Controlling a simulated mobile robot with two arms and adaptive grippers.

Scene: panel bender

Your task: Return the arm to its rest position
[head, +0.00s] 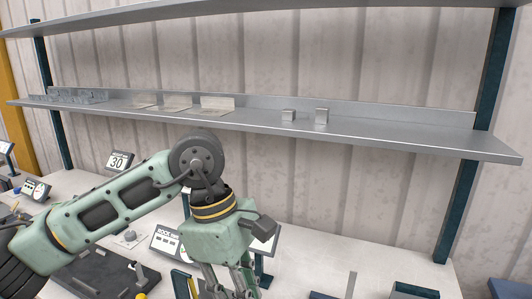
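My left arm comes in from the left, a green arm with dark joints and yellow bands. It is bent at a dark round joint in front of the metal shelf (380,142). My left gripper (230,284) hangs downward over the workbench at the bottom edge of the head view. Its fingertips are cut off by the frame, so I cannot tell if it is open or holds anything. My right arm and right gripper are not in view.
Bent metal pieces (218,104) and two small metal blocks (321,116) sit on the shelf. Below, the pale workbench (315,262) carries a dark plate (105,272), a sign marked 30 (119,161) and, at right, a dark bin (414,291). A dark post (458,210) stands at right.

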